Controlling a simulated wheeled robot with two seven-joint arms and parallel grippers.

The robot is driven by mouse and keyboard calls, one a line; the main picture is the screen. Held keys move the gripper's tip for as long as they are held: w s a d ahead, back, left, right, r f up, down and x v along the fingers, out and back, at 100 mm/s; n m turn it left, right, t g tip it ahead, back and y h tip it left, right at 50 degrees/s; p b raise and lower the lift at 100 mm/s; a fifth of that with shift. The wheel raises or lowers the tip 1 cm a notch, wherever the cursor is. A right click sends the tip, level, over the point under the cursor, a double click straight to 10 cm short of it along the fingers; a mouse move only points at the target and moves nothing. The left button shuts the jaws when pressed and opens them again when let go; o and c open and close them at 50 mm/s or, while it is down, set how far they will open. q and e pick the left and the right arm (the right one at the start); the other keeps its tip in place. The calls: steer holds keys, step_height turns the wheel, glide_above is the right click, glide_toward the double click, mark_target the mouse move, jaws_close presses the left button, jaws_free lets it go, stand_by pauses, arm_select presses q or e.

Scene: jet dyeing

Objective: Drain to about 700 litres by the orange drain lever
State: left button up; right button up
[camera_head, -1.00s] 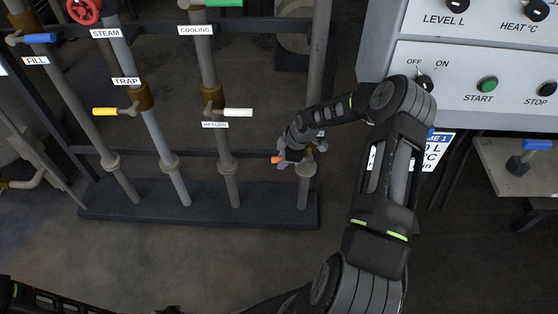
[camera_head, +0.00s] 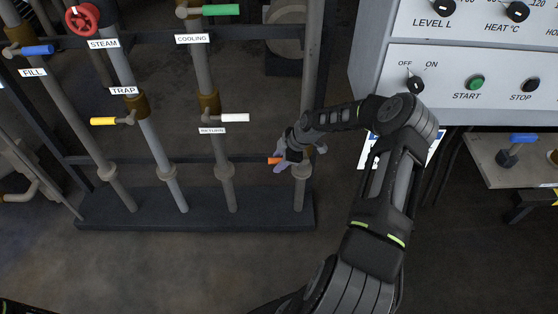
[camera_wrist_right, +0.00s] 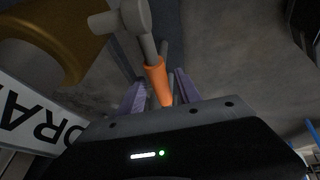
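The orange drain lever (camera_head: 273,160) sticks out to the left from the rightmost pipe (camera_head: 301,190), low on the pipe rack. It is roughly level in the head view. My right gripper (camera_head: 281,161) is at this lever and hides part of it. In the right wrist view the orange handle (camera_wrist_right: 156,78) lies between the two purple fingers, which stand apart on either side of it with narrow gaps. A partly cut-off label reading "DRA" (camera_wrist_right: 40,118) shows at the left there. My left gripper is out of view. The level dial (camera_head: 444,6) is cut off at the top.
Other levers on the rack are the white return (camera_head: 235,118), yellow trap (camera_head: 103,121), blue fill (camera_head: 38,50) and green cooling (camera_head: 221,10). The control panel (camera_head: 440,65) stands above my right forearm. The floor before the rack is clear.

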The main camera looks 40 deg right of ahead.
step_height(320, 180, up, 10)
steer(key=shift+p, duration=0.45)
stand_by(0.8)
